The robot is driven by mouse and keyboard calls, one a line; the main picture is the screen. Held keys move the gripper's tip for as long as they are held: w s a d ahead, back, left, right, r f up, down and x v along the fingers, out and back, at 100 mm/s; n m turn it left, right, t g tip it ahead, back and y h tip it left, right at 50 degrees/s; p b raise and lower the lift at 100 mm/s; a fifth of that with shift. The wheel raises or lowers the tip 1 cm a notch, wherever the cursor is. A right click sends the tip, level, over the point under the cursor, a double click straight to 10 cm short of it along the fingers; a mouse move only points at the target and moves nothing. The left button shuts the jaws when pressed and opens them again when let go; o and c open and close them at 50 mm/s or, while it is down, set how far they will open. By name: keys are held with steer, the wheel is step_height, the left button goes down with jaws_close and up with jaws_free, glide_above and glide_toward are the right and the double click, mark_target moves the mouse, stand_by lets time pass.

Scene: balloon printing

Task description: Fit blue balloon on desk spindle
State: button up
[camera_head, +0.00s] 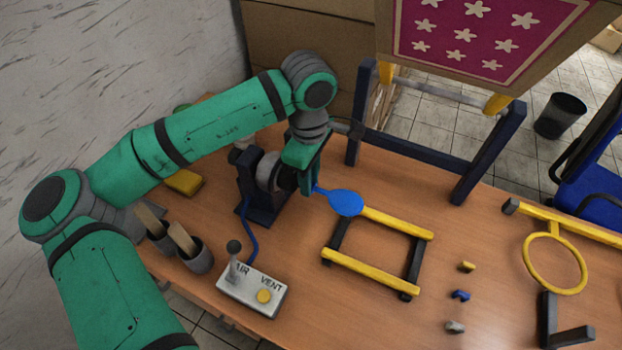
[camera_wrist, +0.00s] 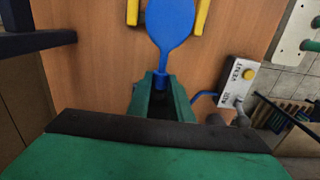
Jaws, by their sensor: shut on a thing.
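The blue balloon (camera_head: 346,203) is flat, with a round body and a narrow neck. My gripper (camera_head: 308,180) is shut on its neck end, and the body sticks out to the right over the desk, in front of the frame's corner. In the wrist view the balloon (camera_wrist: 170,25) points away from my gripper (camera_wrist: 161,88), its neck between the green fingers. A dark stand (camera_head: 258,205) with a grey round part and a blue hose is close beside my gripper, on its left. The spindle tip is hidden, so I cannot tell whether the neck touches it.
A control box (camera_head: 252,290) marked AIR and VENT stands in front. A yellow and black frame (camera_head: 370,274) lies right of the stand. Brush cups (camera_head: 197,256), small coloured pieces (camera_head: 460,295), a yellow ring (camera_head: 555,263) and a dark screen frame (camera_head: 485,160) are around the desk.

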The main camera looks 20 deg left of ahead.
steer(key=shift+a, duration=0.35)
stand_by(0.6)
steer(key=o, duration=0.9)
steer(key=shift+c, duration=0.2)
step_height(320, 180, up, 2)
steer(key=shift+w, duration=0.15)
steer(key=shift+r, duration=3.5)
